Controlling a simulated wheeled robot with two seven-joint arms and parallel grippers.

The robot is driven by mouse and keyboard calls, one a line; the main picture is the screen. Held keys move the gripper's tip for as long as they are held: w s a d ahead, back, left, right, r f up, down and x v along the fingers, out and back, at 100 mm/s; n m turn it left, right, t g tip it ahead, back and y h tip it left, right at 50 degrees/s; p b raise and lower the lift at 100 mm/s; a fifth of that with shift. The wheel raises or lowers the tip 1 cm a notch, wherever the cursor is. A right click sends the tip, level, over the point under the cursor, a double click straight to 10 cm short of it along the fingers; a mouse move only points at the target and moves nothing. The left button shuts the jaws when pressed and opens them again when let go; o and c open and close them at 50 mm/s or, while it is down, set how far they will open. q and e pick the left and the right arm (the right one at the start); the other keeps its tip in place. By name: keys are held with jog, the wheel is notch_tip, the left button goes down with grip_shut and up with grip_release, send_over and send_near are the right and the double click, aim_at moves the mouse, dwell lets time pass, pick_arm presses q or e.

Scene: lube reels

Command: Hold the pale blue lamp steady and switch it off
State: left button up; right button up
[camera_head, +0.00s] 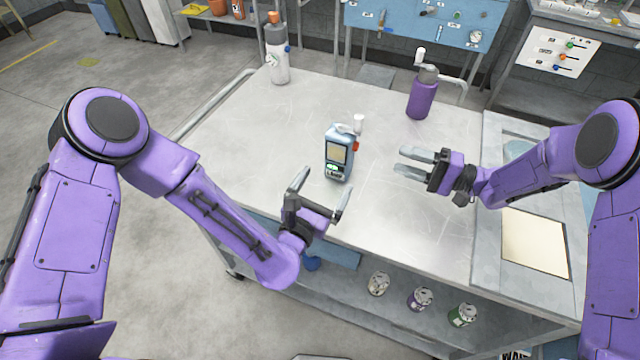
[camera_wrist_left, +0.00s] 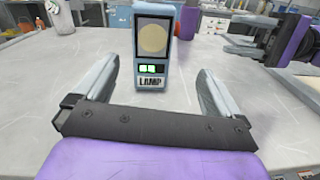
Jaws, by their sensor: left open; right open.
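The pale blue lamp (camera_head: 339,152) stands upright on the metal table, with a round pale light panel on its front. In the left wrist view the lamp (camera_wrist_left: 153,45) shows a small green-and-white switch above the label "LAMP". A white knob and a red part show at its top right. My left gripper (camera_head: 320,190) is open and empty in front of the lamp, the lamp beyond its fingertips and apart from them. My right gripper (camera_head: 408,162) is open and empty to the right of the lamp, its fingers pointing left towards it, not touching.
A white-grey bottle (camera_head: 278,62) stands at the table's back left, a purple bottle (camera_head: 420,95) at its back right. A beige panel (camera_head: 535,242) lies at the right. The tabletop (camera_head: 260,140) around the lamp is clear.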

aim_at(336, 157)
pick_arm(q)
jog(key=shift+w+a+n+y, duration=0.15)
jog(key=shift+a+n+y, duration=0.1)
jog(key=shift+n+y, duration=0.4)
jog(key=shift+w+n, duration=0.25)
jog(key=shift+w, duration=0.05)
jog(key=x, duration=1)
jog(key=shift+r, duration=0.1)
jog(key=c, duration=1.3)
pick_arm(e)
grip_shut()
jog(key=shift+r, duration=0.15)
